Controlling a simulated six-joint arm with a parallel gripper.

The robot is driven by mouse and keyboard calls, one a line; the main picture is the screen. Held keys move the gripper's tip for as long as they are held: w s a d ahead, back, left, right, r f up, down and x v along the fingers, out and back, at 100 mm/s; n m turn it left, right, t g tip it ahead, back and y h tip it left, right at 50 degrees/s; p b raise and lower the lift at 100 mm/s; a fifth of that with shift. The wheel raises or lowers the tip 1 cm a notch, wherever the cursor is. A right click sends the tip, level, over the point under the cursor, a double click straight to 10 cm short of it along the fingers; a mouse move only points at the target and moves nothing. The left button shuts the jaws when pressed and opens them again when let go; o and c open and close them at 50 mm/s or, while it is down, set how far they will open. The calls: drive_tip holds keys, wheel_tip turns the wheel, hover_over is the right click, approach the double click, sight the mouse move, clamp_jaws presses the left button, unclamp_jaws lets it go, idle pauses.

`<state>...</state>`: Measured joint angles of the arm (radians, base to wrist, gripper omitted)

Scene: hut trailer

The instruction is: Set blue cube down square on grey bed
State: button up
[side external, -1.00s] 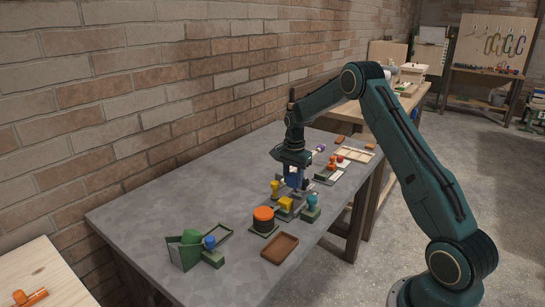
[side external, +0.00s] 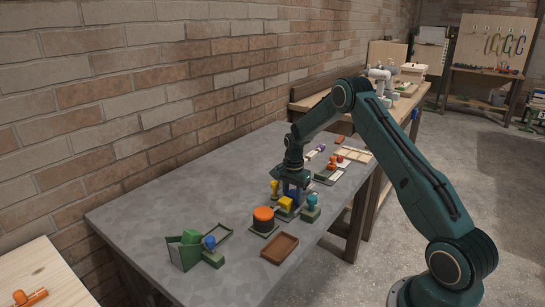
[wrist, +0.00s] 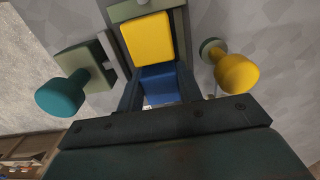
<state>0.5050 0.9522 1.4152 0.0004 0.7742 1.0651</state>
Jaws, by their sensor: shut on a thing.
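The blue cube (wrist: 160,83) is between the two dark fingers of my gripper (wrist: 160,92) in the wrist view. It is right beside a yellow block (wrist: 147,40), nearly edge to edge. The grey bed (wrist: 124,12) shows past the far end of the yellow block; its part beneath the cube is hidden. In the side view my gripper (side external: 295,187) points down, low over the bed, just behind the yellow block (side external: 286,203). The cube is mostly hidden there by the fingers. I cannot tell whether its underside touches the bed.
A teal knob (wrist: 62,93) and a yellow knob (wrist: 237,72) flank the bed closely. An orange-topped round piece (side external: 264,214) and a brown tray (side external: 280,248) stand nearer the front. A green holder (side external: 186,250) is at the front left. The table's left part is clear.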

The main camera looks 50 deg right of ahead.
sight(292, 193)
drive_tip(key=shift+f, duration=0.4)
drive_tip(key=shift+s+f, duration=0.1)
drive_tip(key=shift+f, duration=0.2)
drive_tip(key=o, duration=0.7)
drive_tip(key=shift+r, duration=0.1)
wheel_tip(292, 193, up, 13)
drive_tip(key=shift+r, duration=0.15)
idle(0.8)
